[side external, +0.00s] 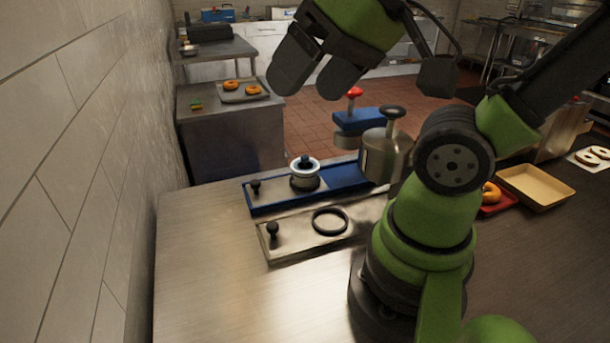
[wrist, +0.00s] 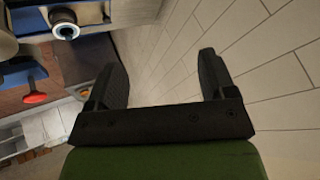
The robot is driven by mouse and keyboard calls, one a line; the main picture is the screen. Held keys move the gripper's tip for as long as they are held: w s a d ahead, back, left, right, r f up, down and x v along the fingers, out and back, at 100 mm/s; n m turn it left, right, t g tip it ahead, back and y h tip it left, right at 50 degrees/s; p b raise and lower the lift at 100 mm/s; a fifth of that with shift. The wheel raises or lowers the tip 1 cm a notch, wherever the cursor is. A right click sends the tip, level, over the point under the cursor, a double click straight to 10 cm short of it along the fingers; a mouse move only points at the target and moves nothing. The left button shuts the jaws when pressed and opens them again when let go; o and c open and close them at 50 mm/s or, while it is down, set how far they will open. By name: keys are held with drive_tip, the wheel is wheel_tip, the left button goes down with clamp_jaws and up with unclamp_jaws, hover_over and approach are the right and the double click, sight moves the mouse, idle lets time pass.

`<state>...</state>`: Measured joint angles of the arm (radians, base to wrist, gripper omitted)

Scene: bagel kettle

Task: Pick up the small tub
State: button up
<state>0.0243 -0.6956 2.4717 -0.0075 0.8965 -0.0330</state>
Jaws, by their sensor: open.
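My gripper (side external: 308,88) is open and empty, high above the back of the table in the side view. In the wrist view its two fingers (wrist: 160,72) stand wide apart with only tiled wall between them. A small round dark tub with a white rim and dark knob (side external: 305,172) stands upright on a blue-edged plate; I cannot tell for sure that it is the small tub. It sits below my gripper, well apart from it. What looks like the same white rim (wrist: 66,29) shows at the upper left of the wrist view.
A metal kettle (side external: 385,155) and a blue block with a red knob (side external: 356,122) stand right of the tub. A plate with a black ring (side external: 330,222) lies in front. A tan tray (side external: 536,186) is far right. The tiled wall (side external: 75,190) bounds the left; the front-left table is clear.

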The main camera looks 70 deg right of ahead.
drive_tip(key=w+d+f+n+g+h, duration=0.1)
drive_tip(key=w+d+f+g+h, duration=0.1)
drive_tip(key=w+d, duration=0.35)
drive_tip(key=n+g, duration=0.3)
drive_tip(key=g, duration=0.2)
hover_over(305, 164)
wheel_tip(305, 164, down, 16)
drive_tip(key=shift+w+d, duration=0.15)
wheel_tip(305, 164, down, 4)
drive_tip(key=shift+d+f, duration=0.15)
wheel_tip(305, 164, down, 6)
drive_tip(key=shift+f, duration=0.1)
drive_tip(key=shift+c, duration=0.2)
drive_tip(key=c, duration=0.6)
